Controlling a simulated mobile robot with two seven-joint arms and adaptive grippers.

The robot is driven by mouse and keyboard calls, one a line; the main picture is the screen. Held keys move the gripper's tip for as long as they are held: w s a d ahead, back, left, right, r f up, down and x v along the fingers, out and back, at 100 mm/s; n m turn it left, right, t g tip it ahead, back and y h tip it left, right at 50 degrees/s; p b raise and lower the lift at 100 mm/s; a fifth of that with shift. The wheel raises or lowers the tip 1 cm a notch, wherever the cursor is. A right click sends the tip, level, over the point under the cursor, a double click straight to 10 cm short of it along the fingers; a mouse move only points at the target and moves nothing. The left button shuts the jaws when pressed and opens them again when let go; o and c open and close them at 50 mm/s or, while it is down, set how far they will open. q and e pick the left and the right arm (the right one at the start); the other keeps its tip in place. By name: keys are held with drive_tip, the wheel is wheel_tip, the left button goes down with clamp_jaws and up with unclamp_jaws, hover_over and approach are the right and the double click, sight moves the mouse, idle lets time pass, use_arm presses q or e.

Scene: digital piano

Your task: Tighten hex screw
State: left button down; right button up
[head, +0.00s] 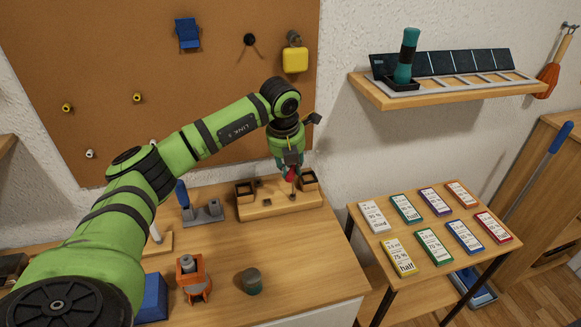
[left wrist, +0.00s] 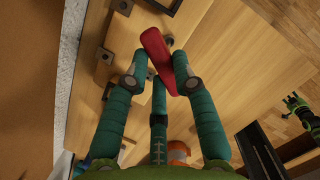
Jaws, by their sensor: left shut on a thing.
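My left gripper (head: 290,158) is over the back of the table, above a wooden block (head: 262,212). It is shut on a red-handled tool (head: 291,174). In the left wrist view the red handle (left wrist: 157,55) lies between the teal fingers of the gripper (left wrist: 162,85). A thin shaft shows below the handle in the head view, close above the block. I cannot tell whether its tip touches anything. The hex screw cannot be made out; the block's top there is small and partly hidden.
On the table (head: 320,262) are a grey stand (head: 205,212), an orange holder (head: 193,278), a dark teal-based jar (head: 251,281) and a blue box (head: 152,298). A side table with several coloured cards (head: 433,246) stands right. A wall shelf (head: 450,92) is above it.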

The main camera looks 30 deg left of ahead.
use_arm(q)
drive_tip(key=shift+f+m+h, duration=0.1)
drive_tip(key=shift+m+h, duration=0.2)
drive_tip(key=shift+m, duration=1.1)
drive_tip(key=m, duration=0.2)
drive_tip(key=shift+a+m+h, duration=0.1)
drive_tip(key=shift+m+h, duration=0.2)
drive_tip(key=shift+h, duration=0.1)
drive_tip(key=shift+w+f+m, duration=0.1)
drive_tip(key=shift+m, duration=1.2)
drive_tip(key=shift+h, duration=0.3)
drive_tip(key=m+g, duration=0.1)
drive_tip(key=m, duration=0.3)
drive_tip(key=shift+w+h, duration=0.1)
drive_tip(key=shift+h, duration=0.3)
drive_tip(key=shift+f+m, duration=0.15)
drive_tip(key=shift+m, duration=0.45)
